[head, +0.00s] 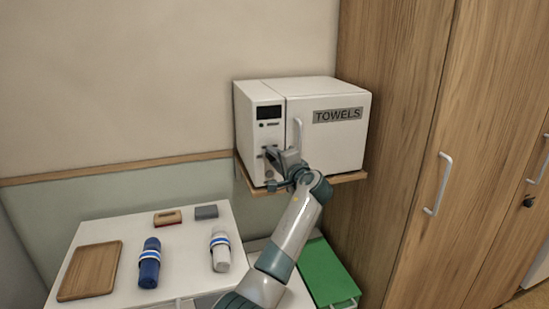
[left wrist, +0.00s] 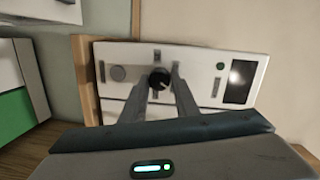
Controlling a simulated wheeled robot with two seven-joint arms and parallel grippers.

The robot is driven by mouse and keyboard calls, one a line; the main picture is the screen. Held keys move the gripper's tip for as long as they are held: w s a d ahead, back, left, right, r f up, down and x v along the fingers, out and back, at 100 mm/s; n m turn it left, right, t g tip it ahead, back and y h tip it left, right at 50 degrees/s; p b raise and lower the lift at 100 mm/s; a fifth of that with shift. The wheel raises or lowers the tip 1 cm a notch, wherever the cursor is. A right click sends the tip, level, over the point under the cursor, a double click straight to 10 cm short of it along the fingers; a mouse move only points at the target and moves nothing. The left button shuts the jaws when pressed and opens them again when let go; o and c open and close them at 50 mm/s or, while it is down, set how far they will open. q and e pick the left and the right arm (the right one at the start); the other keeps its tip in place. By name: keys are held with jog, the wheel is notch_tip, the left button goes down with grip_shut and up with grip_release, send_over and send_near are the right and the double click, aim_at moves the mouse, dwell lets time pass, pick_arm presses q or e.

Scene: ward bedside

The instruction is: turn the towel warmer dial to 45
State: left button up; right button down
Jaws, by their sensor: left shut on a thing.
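The towel warmer (head: 345,148) is a white box marked TOWELS on a wall shelf. Its control panel (head: 258,98) is on the left of its front. In the left wrist view the panel appears turned, and a small black dial (left wrist: 159,79) sits near its middle. My left gripper (head: 271,165) is at the panel. In the left wrist view its two fingers (left wrist: 162,75) stand on either side of the dial, shut on it. The gripper hides the dial in the head view, and I cannot read the dial's setting. My right gripper is in neither view.
The warmer's door handle (head: 298,134) is close to my gripper. A wooden shelf (head: 348,178) supports the warmer. Below left, a white top (head: 112,220) carries a wooden tray (head: 91,270), a blue roll (head: 149,268) and a white roll (head: 220,255). A wooden wardrobe (head: 400,120) stands right.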

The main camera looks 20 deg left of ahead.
pick_arm(q)
jog(key=shift+r, duration=0.2)
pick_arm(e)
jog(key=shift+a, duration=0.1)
pick_arm(q)
jog(key=o, duration=1)
jog(key=shift+c, duration=0.2)
jog(key=shift+o, duration=0.5)
jog(key=shift+w+f, duration=0.1)
jog(key=shift+f, duration=0.05)
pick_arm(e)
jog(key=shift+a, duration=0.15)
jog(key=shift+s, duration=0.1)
